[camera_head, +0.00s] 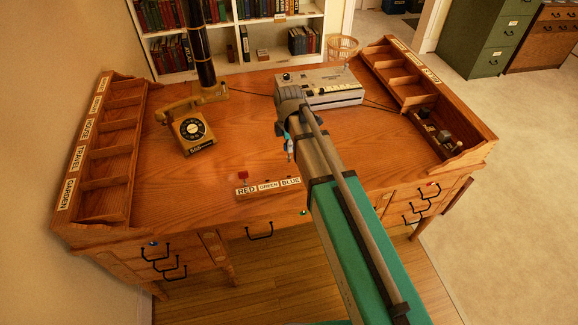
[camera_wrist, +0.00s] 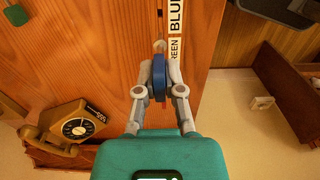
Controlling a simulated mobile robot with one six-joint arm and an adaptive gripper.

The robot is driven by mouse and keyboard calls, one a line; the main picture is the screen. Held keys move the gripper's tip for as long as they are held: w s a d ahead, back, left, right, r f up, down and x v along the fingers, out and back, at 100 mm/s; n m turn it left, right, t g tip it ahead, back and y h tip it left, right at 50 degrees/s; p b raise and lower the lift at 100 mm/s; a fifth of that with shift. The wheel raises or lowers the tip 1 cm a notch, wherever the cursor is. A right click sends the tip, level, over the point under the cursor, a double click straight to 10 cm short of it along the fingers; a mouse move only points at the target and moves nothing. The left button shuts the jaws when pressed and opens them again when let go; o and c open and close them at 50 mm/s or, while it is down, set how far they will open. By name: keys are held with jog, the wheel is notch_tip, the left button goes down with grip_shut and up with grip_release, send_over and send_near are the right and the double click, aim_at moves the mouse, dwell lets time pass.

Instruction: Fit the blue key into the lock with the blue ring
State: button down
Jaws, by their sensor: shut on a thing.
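My gripper (camera_head: 289,146) is shut on the blue key (camera_wrist: 159,78) and holds it above the desk; its round blue head sits between the fingers in the wrist view, and the key also shows in the head view (camera_head: 289,150). The key's shaft points away from the gripper in the wrist view. The lock with the blue ring (camera_head: 153,243) is a small blue spot on the desk's left front drawer, apart from the gripper. A green-ringed lock (camera_head: 303,212) is at the middle front, and a red-ringed lock (camera_head: 432,184) at the right.
A key stand (camera_head: 268,188) labelled RED, GREEN and BLUE lies near the desk's front edge, with a red key (camera_head: 243,175) behind it. A telephone (camera_head: 192,131) stands left of my arm. A grey machine (camera_head: 335,88) stands behind. Pigeonhole racks line both sides.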

jog(key=shift+r+p, duration=0.85)
jog(key=shift+r, duration=0.2)
jog(key=shift+s+f, duration=0.1)
